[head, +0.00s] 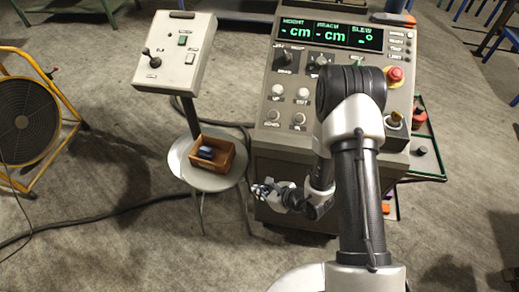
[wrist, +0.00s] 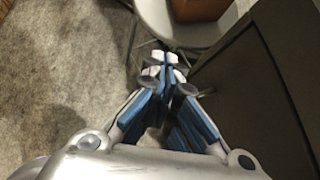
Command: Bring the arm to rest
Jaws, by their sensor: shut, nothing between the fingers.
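My gripper (head: 262,190) is low in front of the control console, beside the round stool, in the head view. My arm is folded, with its elbow raised in front of the console's panel. In the wrist view my gripper (wrist: 163,62) points toward the stool, and its blue-sided fingers are together with nothing between them. The console's dark side wall is close on the right in that view.
The grey console (head: 262,133) has displays, knobs and a red button (head: 394,75). A round stool (head: 180,165) holds a brown box (head: 228,148) with a dark blue item. A joystick panel (head: 178,55) stands behind it. A yellow-framed fan (head: 25,120) is at left. Floor at lower left has a cable.

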